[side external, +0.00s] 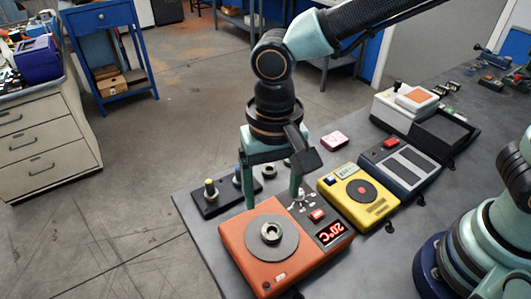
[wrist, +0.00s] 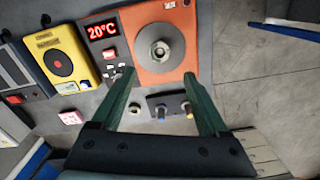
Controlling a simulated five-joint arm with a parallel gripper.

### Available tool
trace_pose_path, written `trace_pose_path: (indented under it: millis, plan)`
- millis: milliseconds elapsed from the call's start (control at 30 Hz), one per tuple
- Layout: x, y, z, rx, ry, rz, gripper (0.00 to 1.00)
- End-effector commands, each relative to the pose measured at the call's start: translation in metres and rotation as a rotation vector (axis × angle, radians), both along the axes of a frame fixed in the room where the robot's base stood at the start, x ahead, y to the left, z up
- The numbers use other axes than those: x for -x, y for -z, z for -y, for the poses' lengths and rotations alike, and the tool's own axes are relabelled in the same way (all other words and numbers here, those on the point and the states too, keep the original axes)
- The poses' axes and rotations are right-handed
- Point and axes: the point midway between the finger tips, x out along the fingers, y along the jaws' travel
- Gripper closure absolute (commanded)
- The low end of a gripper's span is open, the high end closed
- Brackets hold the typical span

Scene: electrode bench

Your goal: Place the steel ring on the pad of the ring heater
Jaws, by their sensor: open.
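The ring heater (side external: 308,263) is the orange box with a red 20°C display, at the front of the bench. Its round grey pad (side external: 291,247) carries the steel ring (side external: 271,233), which lies flat near the pad's middle. In the wrist view the ring (wrist: 160,50) also sits on the pad (wrist: 176,36) of the heater (wrist: 130,22). My gripper (side external: 273,203) is open and empty, fingers pointing down, above the heater's back edge. In the wrist view the ring lies beyond and between the fingertips (wrist: 160,76), apart from both.
A black board with upright knobs (side external: 210,201) stands behind the heater. A yellow device (side external: 376,207) and a dark device with grey strips (side external: 401,166) stand to the right. A small pink-red box (side external: 334,141) and a dark nut (side external: 269,172) lie behind my gripper.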

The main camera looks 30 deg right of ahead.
Motion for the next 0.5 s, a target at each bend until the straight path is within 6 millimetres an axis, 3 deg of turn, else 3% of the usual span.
trace_pose_path:
  millis: [267, 367, 500]
  plan:
    - [-0.002, -0.027, 0.004, -0.006, -0.002, 0.006, 0.22]
    - [-0.011, -0.037, 0.021, -0.026, -0.012, 0.032, 0.22]
    - [-0.027, -0.059, 0.073, -0.068, -0.057, 0.119, 0.22]
